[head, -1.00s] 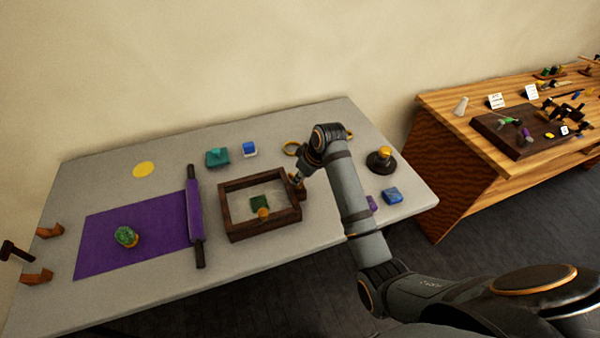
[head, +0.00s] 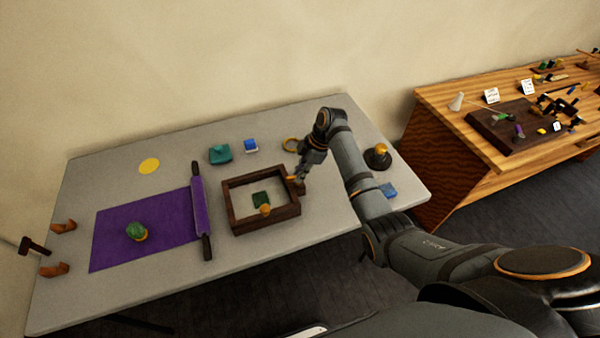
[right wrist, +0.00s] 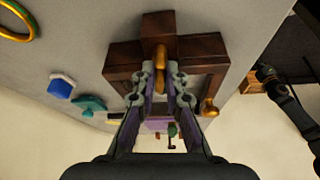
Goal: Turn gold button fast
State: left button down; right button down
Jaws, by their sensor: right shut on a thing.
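A dark wooden frame box (head: 232,207) stands on the grey table with its right side by my right gripper (head: 298,182). A gold button (right wrist: 160,52) sits on the box's end wall, and the right wrist view shows it between my fingertips. My right gripper (right wrist: 160,76) is shut on this button. In the head view the fingers partly hide it. A second gold knob (head: 265,210) is on the near side of the box, and it also shows in the right wrist view (right wrist: 208,107). A small green square (head: 261,198) lies inside the box. My left gripper is not in view.
A purple mat (head: 165,230) with a green item (head: 134,231) and a roller (head: 199,211) lies left of the box. Teal (head: 220,154) and blue (head: 250,146) blocks and a gold ring (head: 290,144) are behind it. A gold-topped dark stand (head: 377,158) is to the right.

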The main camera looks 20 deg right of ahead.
jog(key=shift+n+g, duration=0.3)
jog(key=shift+n, duration=0.5)
jog(key=c, duration=1.4)
grip_release()
jog(key=shift+r, duration=0.15)
jog(key=v, duration=1.1)
jog(key=shift+w+d+r, duration=0.15)
jog(key=shift+r, duration=0.25)
jog(key=shift+f, duration=0.1)
